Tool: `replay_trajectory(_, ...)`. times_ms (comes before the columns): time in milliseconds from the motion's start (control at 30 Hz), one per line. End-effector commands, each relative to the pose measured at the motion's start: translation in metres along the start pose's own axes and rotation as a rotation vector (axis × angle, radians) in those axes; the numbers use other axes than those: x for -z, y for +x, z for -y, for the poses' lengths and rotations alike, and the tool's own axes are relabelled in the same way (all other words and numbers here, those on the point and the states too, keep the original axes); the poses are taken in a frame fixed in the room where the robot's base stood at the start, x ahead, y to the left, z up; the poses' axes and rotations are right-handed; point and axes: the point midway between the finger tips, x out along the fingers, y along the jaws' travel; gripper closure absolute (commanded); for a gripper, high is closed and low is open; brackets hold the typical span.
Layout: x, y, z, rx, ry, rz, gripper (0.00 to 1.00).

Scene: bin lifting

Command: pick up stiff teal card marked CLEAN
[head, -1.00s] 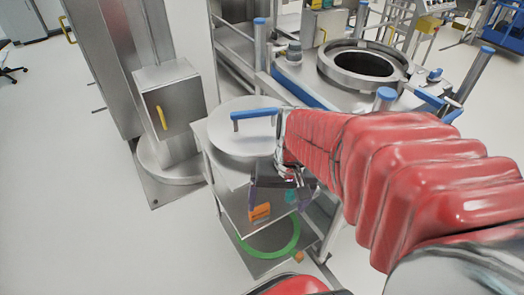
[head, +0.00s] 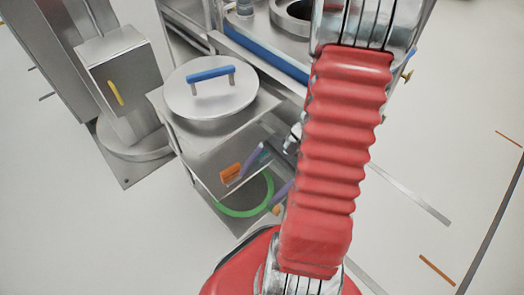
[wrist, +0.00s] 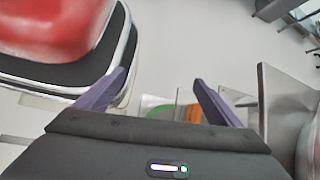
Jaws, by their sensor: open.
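I cannot make out a teal card in either current view. My gripper (head: 266,178) is in front of the steel cart in the head view, partly behind my red-sleeved arm. Its two purple fingers stand apart. No CLEAN marking is readable.
The steel cart (head: 197,148) carries a round lid (head: 205,103) with a blue handle (head: 211,74). A green ring (head: 243,210) lies low on the cart, also in the wrist view (wrist: 162,111). Floor at right is mostly open.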

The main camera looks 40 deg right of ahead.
Motion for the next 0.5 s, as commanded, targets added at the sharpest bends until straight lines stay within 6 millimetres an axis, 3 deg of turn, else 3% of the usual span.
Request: replay_trajectory(500,0.070,0.032,-0.003,0.401,0.479,0.216,0.12)
